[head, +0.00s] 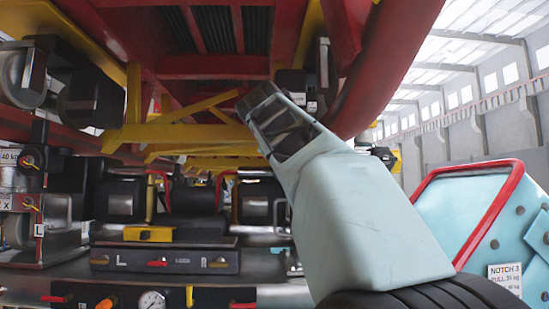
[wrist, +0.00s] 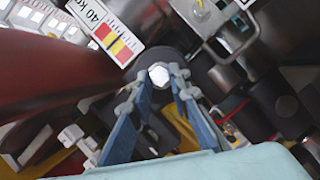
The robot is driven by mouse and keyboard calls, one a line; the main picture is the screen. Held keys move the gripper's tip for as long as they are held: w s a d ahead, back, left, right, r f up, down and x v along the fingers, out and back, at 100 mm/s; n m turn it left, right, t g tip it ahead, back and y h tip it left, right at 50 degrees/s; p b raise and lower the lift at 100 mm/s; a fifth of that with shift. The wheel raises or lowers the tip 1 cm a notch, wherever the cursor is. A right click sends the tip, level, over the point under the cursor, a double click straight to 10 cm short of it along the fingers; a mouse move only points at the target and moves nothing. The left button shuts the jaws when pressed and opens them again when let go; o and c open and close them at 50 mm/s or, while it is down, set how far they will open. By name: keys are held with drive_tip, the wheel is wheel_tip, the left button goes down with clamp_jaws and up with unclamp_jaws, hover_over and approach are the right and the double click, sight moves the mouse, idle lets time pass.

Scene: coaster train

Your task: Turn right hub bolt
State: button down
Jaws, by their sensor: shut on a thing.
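The hub bolt (wrist: 158,76) is a pale hexagonal head in a dark round hub (wrist: 177,60), near the middle of the wrist view. My gripper (wrist: 160,79) has its two blue-grey fingers on either side of the bolt head, shut on it. In the head view my arm reaches up under the red car body, and I cannot make out the fingertips or the bolt there.
A white "40 kg" label with a red and yellow scale (wrist: 122,42) is close to the hub. Yellow braces (head: 190,134) and the red underside (head: 215,66) hang over my arm. A teal box with a red edge (head: 485,215) stands at right; a control panel (head: 165,258) is lower left.

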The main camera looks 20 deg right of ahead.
drive_tip(key=shift+f, duration=0.1)
idle(0.3)
drive_tip(key=c, duration=1.8)
unclamp_jaws()
